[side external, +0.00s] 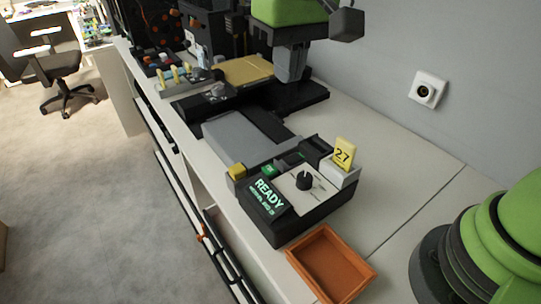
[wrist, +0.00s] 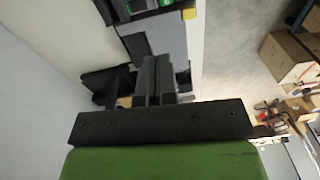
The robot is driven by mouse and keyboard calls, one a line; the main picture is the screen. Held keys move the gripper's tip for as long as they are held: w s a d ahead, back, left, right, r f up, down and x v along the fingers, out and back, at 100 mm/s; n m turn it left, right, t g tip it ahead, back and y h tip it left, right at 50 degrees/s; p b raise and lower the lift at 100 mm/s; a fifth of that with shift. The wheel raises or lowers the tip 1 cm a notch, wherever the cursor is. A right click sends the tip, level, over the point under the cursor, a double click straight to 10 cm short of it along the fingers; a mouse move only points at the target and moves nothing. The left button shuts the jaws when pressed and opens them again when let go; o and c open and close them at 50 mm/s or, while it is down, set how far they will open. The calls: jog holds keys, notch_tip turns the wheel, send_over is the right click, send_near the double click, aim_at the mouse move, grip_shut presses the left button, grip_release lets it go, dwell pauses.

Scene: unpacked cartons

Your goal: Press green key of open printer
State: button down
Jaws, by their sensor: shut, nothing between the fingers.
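The printer (side external: 300,212) is a dark box on the white counter with a lit READY display (side external: 265,197), a black knob and a pale top panel. Its small green key (side external: 269,171) sits behind the display, close to a yellow key (side external: 237,172). In the wrist view, the printer's edge (wrist: 137,12) shows at the top with green patches and the yellow key (wrist: 189,13); I cannot tell which patch is the green key. My gripper (side external: 290,76) is shut and empty, pointing down well behind the printer; its fingers also show in the wrist view (wrist: 157,62).
A grey flat panel (side external: 240,137) lies behind the printer. A yellow 27 tag (side external: 343,153) stands at its right. An orange tray (side external: 331,263) is in front. Other devices (side external: 180,80) fill the counter's far left. The counter right of the printer is clear up to the wall.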

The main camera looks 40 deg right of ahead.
aim_at(271, 168)
jog(key=shift+g, duration=0.3)
jog(key=f, duration=0.1)
jog(key=w+a+f, duration=0.1)
jog(key=a+f, duration=0.1)
jog(key=shift+w+f, duration=0.15)
jog(key=shift+w, duration=0.1)
notch_tip(271, 168, down, 14)
jog(key=shift+f, duration=0.1)
dwell(0.4)
jog(key=shift+s+d+f, duration=0.1)
jog(key=shift+f, duration=0.9)
notch_tip(271, 168, up, 15)
jog(key=shift+w, duration=0.3)
jog(key=shift+f, duration=0.1)
